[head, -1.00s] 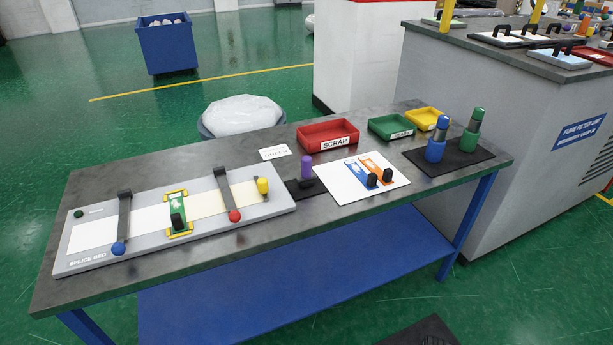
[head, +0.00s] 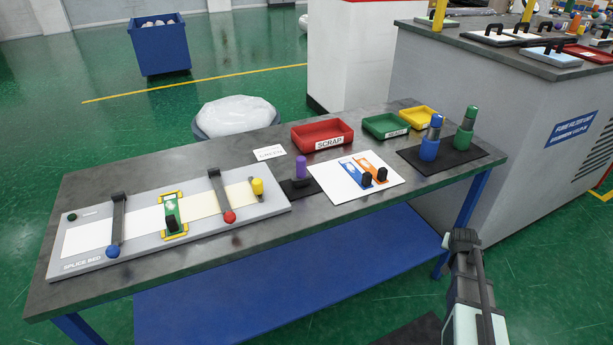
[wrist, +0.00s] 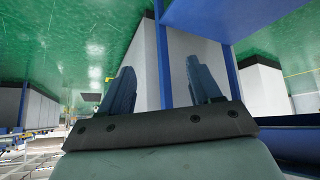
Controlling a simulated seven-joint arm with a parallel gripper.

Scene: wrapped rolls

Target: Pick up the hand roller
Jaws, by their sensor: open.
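The hand roller, seen as an upright purple handle (head: 301,168) with a dark part at its foot, stands on a small black pad (head: 290,194) on the workbench, between the splice bed and the white card. My gripper (head: 461,236) shows at the lower right of the head view, in front of the bench's right end and well away from the roller. In the wrist view my gripper (wrist: 160,82) is open, its two dark fingers apart with nothing between them. The roller does not show clearly in the wrist view.
The splice bed (head: 82,247) fills the bench's left side. A white card (head: 335,190) with blue and orange pieces lies right of the roller. A red scrap tray (head: 322,136) stands behind. Blue and green bottles (head: 429,148) stand on a dark mat at right.

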